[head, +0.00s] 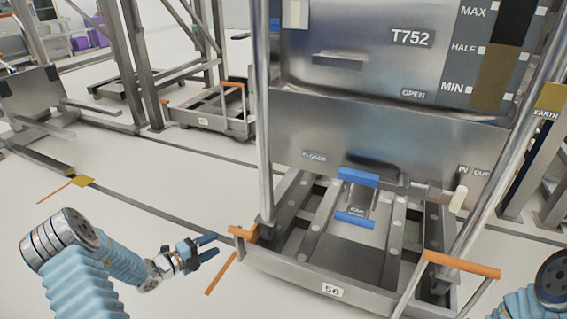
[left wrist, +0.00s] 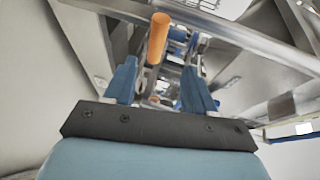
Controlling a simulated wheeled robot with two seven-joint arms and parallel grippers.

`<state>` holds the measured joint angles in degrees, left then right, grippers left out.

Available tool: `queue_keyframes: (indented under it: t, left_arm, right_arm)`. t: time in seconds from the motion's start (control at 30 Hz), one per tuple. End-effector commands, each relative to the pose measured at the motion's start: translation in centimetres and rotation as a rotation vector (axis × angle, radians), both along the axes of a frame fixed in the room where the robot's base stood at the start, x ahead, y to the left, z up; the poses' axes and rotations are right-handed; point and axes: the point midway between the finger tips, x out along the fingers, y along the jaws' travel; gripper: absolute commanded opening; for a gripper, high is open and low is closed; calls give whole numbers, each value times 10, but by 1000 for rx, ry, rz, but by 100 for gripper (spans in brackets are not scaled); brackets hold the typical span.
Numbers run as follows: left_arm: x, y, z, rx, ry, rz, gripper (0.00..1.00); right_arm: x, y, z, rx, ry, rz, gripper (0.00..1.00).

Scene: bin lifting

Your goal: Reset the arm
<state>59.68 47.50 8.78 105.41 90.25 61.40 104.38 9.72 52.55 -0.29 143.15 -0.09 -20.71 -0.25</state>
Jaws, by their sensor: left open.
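My left gripper (head: 206,251) is open and empty in the head view, with blue fingers pointing right. It is just left of the metal bin's base frame (head: 280,275), near an orange handle (head: 240,233). In the left wrist view, the two blue fingers (left wrist: 158,88) stand apart, and an orange handle (left wrist: 158,38) shows beyond and between them. I cannot tell whether they touch it. My right arm (head: 530,300) shows only in part at the lower right; its gripper is out of view.
The large steel bin labelled T752 (head: 390,130) stands on the frame marked 56, with a blue clamp (head: 357,178) below it. A second orange handle (head: 461,264) is at front right. Another cart (head: 215,112) and metal frames stand behind.

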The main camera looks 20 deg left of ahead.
Motion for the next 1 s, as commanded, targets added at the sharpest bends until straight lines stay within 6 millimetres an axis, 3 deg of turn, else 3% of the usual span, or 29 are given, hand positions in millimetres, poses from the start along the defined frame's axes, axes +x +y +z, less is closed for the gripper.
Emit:
queue_keyframes:
  t: [0.1,0.2,0.27,0.33,0.47,0.53,0.6,0.73,0.77,0.8,0.9,1.0]
  left_arm:
    - [0,-5,-1,12,4,-17,55]
    - [-4,-34,-11,90,20,-111,55]
    - [-11,-65,-21,185,30,-227,55]
    - [-28,-113,-38,347,22,-431,55]
    - [-92,-204,-70,763,-147,-991,55]
    - [-139,-241,-84,1041,-406,-1397,55]
    - [-174,-259,-92,1292,-779,-1767,55]
    - [-198,-281,-91,1591,-1579,-2178,55]
    - [-200,-286,-89,-1508,1620,2051,55]
    - [-201,-293,-85,-1400,1640,1881,55]
    - [-202,-308,-78,-1223,1656,1591,55]
    - [-202,-314,-75,-1156,1655,1470,55]
  right_arm:
    - [0,0,1,0,0,0,43]
    - [0,1,3,1,0,1,43]
    - [0,1,6,1,1,2,43]
    - [-1,2,10,3,1,4,43]
    - [-2,4,20,7,3,8,43]
    - [-2,6,27,9,4,11,43]
    - [-3,8,33,11,6,14,43]
    - [-5,11,41,15,9,19,43]
    - [-5,11,42,17,9,20,43]
    - [-5,12,43,17,9,21,43]
    - [-5,13,45,19,10,22,43]
    - [-5,13,45,20,10,23,43]
